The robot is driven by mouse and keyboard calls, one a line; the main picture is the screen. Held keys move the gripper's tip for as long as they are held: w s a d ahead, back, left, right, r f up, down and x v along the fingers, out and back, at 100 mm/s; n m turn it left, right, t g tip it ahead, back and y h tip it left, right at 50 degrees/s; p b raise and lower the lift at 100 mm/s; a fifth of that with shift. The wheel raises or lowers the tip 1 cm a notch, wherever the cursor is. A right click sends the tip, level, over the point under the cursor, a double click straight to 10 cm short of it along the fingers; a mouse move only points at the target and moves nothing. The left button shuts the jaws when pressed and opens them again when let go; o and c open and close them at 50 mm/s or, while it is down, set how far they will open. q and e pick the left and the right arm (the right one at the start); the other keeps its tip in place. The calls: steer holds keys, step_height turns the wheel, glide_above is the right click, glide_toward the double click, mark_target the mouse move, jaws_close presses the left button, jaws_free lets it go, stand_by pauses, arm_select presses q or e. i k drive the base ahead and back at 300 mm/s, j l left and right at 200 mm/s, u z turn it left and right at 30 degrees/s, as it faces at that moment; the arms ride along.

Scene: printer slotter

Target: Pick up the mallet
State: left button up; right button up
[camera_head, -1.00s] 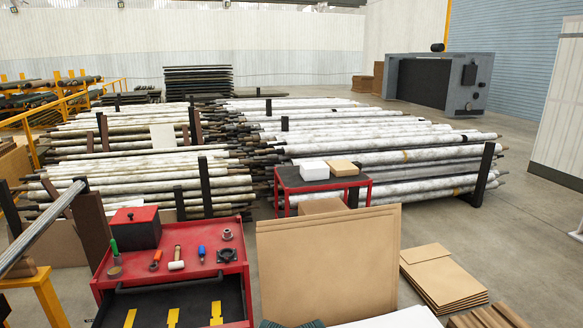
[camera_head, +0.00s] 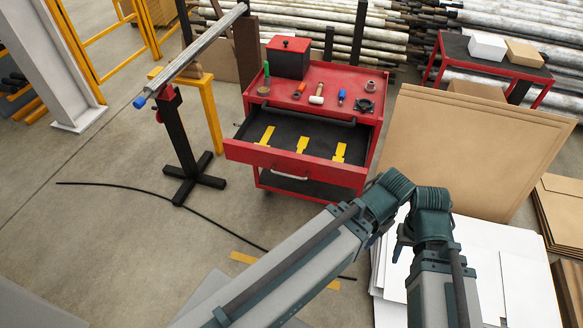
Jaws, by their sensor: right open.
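The mallet (camera_head: 316,98), with a pale head and a short brown handle, lies on the red top of the tool cart (camera_head: 340,78). It lies between an orange-handled tool (camera_head: 299,90) and a blue-handled tool (camera_head: 341,97). My right arm reaches in from the bottom and bends in front of the cart. The right gripper (camera_head: 401,243) shows only as a small dark part by the arm, largely hidden, open and well apart from the mallet. My left gripper is out of view.
The cart's drawer (camera_head: 283,143) is pulled out with yellow pieces inside. A cardboard sheet (camera_head: 470,150) leans at right.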

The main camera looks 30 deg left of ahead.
mark_target(317, 100)
steer(key=j+z, duration=0.3)
steer(key=z, duration=0.15)
steer(key=j+z, duration=0.5)
steer(key=j, duration=0.45)
steer(key=k+j, duration=0.1)
steer(key=j, duration=0.45)
steer(key=j+z, duration=0.15)
steer(key=j, duration=0.4)
steer(key=k+j+z, duration=0.1)
steer(key=j, duration=0.45)
steer(key=k, duration=0.05)
